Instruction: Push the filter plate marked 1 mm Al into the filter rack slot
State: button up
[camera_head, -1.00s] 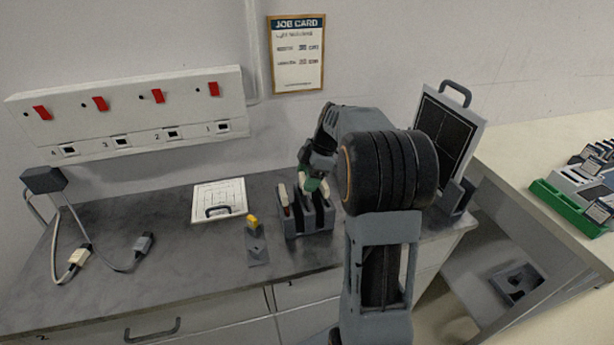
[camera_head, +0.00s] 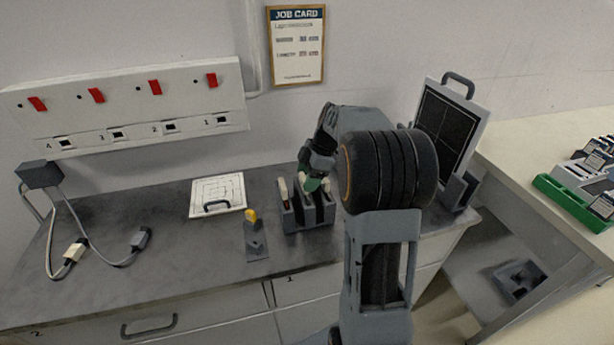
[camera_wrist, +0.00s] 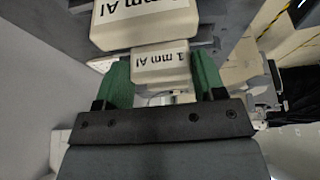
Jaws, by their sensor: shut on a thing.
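The filter rack (camera_head: 291,224) is a dark grey block with upright dividers on the bench. My gripper (camera_head: 312,183) is over its middle and right part, pointing down. In the wrist view my gripper (camera_wrist: 162,75) has its green fingers on either side of the pale tab of the filter plate marked 1 mm Al (camera_wrist: 160,66), shut on it. A larger pale labelled face (camera_wrist: 145,22) shows just above; I cannot tell whether it is the same plate. Another pale-topped plate (camera_head: 283,188) stands in the rack's left slot. The held plate's lower part and its slot are hidden.
A yellow-topped piece on a grey base (camera_head: 257,250) stands left of the rack. A white panel with a handle (camera_head: 218,194) lies behind it. A framed dark panel (camera_head: 447,125) stands at the right. Cables (camera_head: 85,220) lie at the left. The bench front is clear.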

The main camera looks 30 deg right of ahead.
jog(key=shift+f, duration=0.3)
jog(key=o, duration=1)
jog(key=shift+o, duration=0.2)
jog(key=shift+r, duration=0.1)
jog(key=v, duration=1.3)
jog(key=shift+d+r, duration=0.15)
jog(key=shift+r, duration=0.2)
